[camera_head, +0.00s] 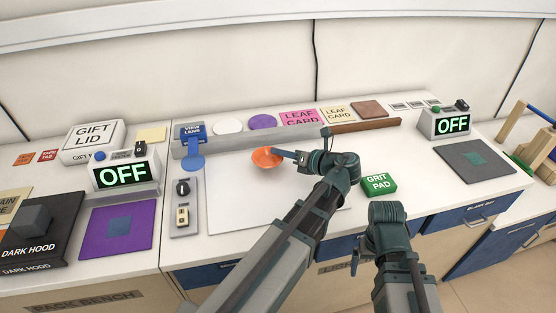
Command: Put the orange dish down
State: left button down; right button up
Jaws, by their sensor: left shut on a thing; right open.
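The orange dish (266,159) is a small round bowl near the middle of the bench, over the back part of a pale flat panel (240,205). My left gripper (285,154) reaches in from the right of the dish and is shut on its right rim. The dish looks roughly level. I cannot tell whether its underside touches the surface. My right gripper (356,262) is open and empty, low at the bench's front edge. My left arm covers part of the panel.
A green grit pad (379,184) lies right of my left arm. Behind the dish runs a grey rail (232,143) with a blue view-lens piece (193,142) and a brown bar (366,126). A switch plate (183,206) lies left. The panel's front left is clear.

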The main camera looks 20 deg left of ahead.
aim_at(281, 166)
pick_arm(q)
jog(key=shift+f+b, duration=0.95)
jog(key=shift+f, duration=0.4)
jog(key=shift+f, duration=0.2)
jog(key=c, duration=1.2)
grip_release()
jog(key=shift+r, duration=0.1)
